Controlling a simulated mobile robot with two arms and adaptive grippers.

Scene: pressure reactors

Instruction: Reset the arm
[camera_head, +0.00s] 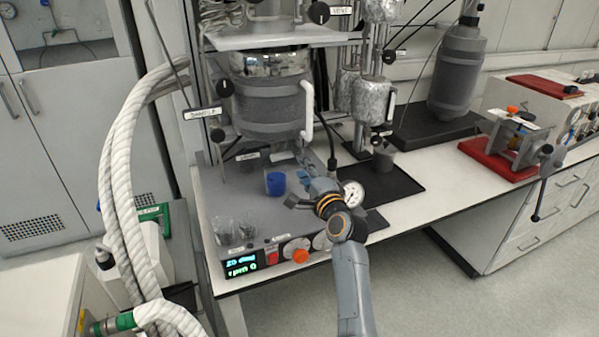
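My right arm (350,275) reaches up from the bottom edge, right of the middle, over the front of the reactor base. My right gripper (296,187) is over the grey top of that base, just right of a small blue cup (275,184). Its fingers look spread, with nothing seen between them. The cup stands upright and looks apart from the fingers. My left gripper is not in view.
The reactor vessel (268,95) hangs above the base behind the gripper. Glass beakers (224,230) stand at the base's front left, above a lit display (241,265). A round gauge (352,194) is beside my wrist. White wrapped hoses (117,185) run at left.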

